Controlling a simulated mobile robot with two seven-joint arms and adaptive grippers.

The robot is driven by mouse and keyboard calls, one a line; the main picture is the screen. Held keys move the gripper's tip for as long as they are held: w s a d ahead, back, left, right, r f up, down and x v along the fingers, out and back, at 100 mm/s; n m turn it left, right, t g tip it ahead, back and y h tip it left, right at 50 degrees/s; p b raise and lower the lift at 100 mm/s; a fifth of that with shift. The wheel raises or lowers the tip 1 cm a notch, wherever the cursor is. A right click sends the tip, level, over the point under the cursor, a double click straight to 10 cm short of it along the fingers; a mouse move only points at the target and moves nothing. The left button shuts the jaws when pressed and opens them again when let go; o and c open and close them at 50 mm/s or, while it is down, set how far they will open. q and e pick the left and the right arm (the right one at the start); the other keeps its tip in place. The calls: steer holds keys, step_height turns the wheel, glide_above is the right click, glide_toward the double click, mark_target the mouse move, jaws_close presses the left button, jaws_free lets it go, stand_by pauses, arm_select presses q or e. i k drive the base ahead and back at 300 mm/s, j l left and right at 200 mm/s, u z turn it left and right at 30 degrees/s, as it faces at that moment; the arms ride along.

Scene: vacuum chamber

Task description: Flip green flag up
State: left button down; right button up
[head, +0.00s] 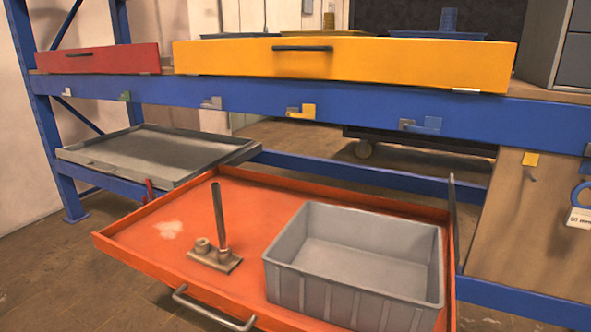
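Neither of my grippers is in view.
Other flags sit along the beam: white (66,92), grey (212,103), yellow (301,111) and blue (420,125). Below, an orange drawer (130,235) stands pulled out, holding a grey bin (350,290) and a metal post (219,220). A grey tray (155,152) is at left.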

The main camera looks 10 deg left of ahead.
mark_target(127, 94)
steer(key=i+j+z, duration=0.1)
steer(key=j, duration=0.45)
steer(key=i+j+z, duration=0.15)
steer(key=j, duration=0.45)
steer(key=i+j+z, duration=0.1)
steer(key=j, duration=0.45)
steer(key=i+j+z, duration=0.1)
steer(key=j, duration=0.5)
steer(key=i+j, duration=0.1)
steer(key=j, duration=0.7)
steer(key=i+j, duration=0.1)
steer(key=j, duration=0.7)
steer(key=i+j, duration=0.1)
steer(key=j, duration=0.7)
